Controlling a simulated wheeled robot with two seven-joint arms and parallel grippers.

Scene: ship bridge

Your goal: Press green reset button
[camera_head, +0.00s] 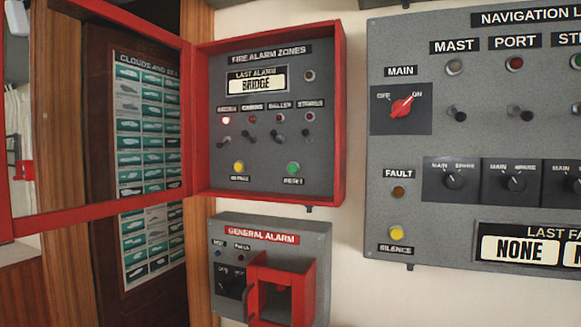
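The green reset button (293,168) is at the lower right of the fire alarm zones panel (320,150), above a small label that reads RESET. The panel sits in a red box on the wall, and its red-framed door (90,212) stands open to the left. A yellow button (239,167) is at the panel's lower left. The last alarm display (256,82) reads BRIDGE. Neither of my grippers is in view.
Below is the general alarm box (315,240) with a red cover (308,285) that sticks out. On the right is the large navigation lights panel (430,230). A cloud chart (150,160) hangs behind the open door. The space before the fire panel looks clear.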

